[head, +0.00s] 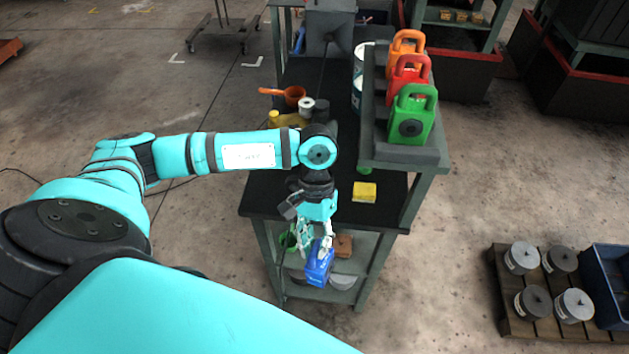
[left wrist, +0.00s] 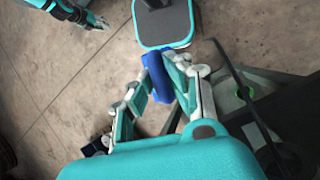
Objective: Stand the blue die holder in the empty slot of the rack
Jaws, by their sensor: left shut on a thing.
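My left gripper (head: 314,252) is shut on the blue die holder (head: 320,267), held in front of the bench's near edge. The blue die holder is tilted and partly hidden by the fingers. In the left wrist view it shows between the fingers (left wrist: 158,72). The rack (head: 372,128) stands at the right side of the bench. It holds an orange die holder (head: 407,44), a red one (head: 407,72) and a green one (head: 411,116) in a row. The rack's near end, in front of the green one, is bare. My right gripper (left wrist: 82,14) shows at the top left of the left wrist view; its jaws are unclear.
An orange ladle (head: 294,95) and cans stand further back. A lower shelf holds several items. A pallet (head: 512,310) with grey drums and a blue crate (head: 607,275) are on the floor at right.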

